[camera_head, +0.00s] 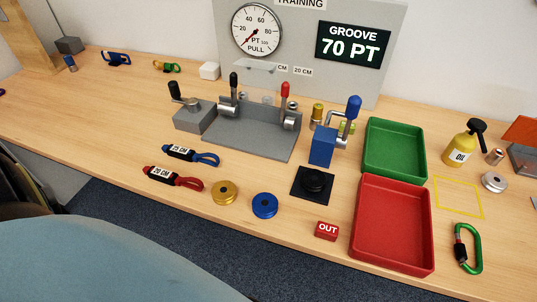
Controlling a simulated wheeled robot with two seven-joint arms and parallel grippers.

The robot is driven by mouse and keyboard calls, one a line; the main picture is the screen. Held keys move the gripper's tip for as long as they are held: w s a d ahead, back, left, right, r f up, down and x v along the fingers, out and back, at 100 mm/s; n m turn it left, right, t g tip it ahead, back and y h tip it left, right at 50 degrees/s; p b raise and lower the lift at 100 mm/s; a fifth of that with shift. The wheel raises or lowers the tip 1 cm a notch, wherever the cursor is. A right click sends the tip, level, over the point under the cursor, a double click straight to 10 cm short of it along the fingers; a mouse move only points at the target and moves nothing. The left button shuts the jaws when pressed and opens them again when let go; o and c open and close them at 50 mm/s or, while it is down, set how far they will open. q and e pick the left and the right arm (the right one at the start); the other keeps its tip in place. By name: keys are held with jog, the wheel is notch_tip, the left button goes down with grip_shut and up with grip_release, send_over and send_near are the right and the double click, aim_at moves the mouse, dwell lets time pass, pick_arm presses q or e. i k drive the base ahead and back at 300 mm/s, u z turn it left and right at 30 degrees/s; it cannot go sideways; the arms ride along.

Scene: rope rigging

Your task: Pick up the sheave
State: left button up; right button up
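Two small grooved wheels that look like sheaves lie flat near the table's front edge. One is a gold sheave (225,192); the other is a blue sheave (265,205) just right of it, and the two are apart. A silver disc (494,182) with a dark centre lies at the far right and may be another sheave. Nothing touches any of them. Neither of my grippers shows in the head view.
Grey fixture (250,138) with levers stands behind the wheels. Black round button (313,181), red OUT block (327,231), red tray (428,266) and green tray (421,129) lie to the right.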

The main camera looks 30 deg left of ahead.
aim_at(313, 180)
jog(key=u, duration=0.65)
jog(key=k, duration=0.5)
jog(key=u, duration=1.9)
jog(key=i, duration=1.45)
jog(key=z, duration=2.25)
